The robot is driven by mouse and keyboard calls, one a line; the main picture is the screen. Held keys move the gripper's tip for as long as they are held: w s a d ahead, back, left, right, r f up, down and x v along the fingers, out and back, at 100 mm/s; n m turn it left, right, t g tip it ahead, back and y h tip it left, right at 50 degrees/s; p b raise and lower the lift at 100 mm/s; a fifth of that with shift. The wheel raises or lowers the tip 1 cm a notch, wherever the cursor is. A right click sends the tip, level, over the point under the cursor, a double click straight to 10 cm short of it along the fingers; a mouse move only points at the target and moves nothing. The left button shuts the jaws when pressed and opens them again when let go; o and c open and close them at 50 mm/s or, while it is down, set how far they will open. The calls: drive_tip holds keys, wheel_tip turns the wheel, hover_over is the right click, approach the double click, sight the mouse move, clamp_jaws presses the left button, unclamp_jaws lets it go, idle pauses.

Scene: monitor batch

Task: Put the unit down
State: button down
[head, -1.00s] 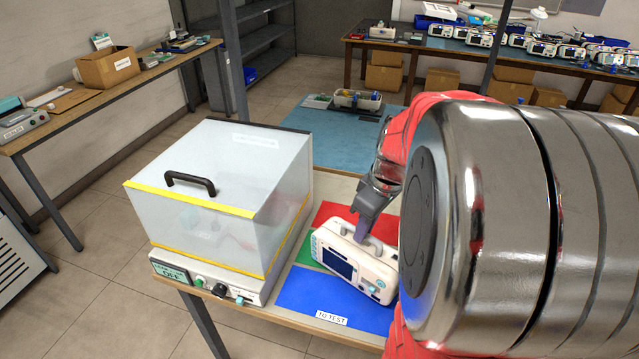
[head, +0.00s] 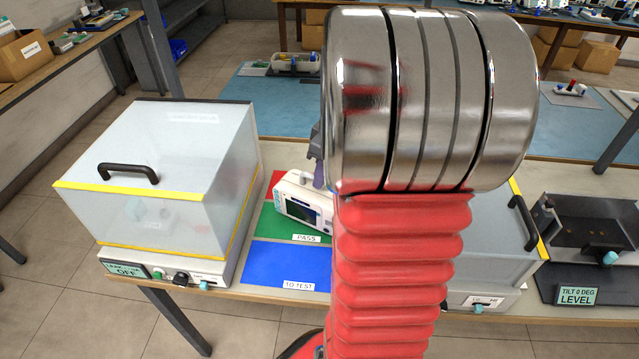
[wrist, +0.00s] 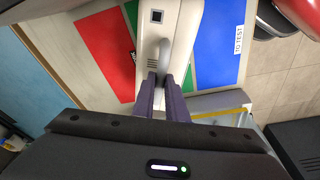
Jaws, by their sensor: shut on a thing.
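The unit (head: 297,203) is a white monitor with a dark screen and a top handle. In the head view it is over the green PASS area (head: 268,226), with its right part hidden behind my arm. My gripper (wrist: 165,82) has its purple fingers shut on the handle of the unit (wrist: 186,22) in the wrist view. In the head view only a bit of my gripper (head: 319,172) shows. The red area (head: 281,181) lies behind the green one and the blue TO TEST area (head: 285,262) in front. I cannot tell whether the unit's base touches the surface.
A clear box with a black handle (head: 150,170) stands left of the coloured areas, its panel reading OFF. Another such box (head: 487,240) stands right of my arm. Beyond it is a dark tilt stand (head: 592,235) marked LEVEL. The blue area is clear.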

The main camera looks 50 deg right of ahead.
drive_tip(key=shift+f, duration=1.2)
drive_tip(key=c, duration=1.8)
unclamp_jaws()
drive_tip(key=shift+f, duration=0.1)
drive_tip(key=shift+o, duration=0.2)
wheel_tip(320, 180, up, 12)
drive_tip(key=s, duration=0.2)
drive_tip(key=shift+s+d, duration=0.2)
drive_tip(key=shift+d, duration=0.1)
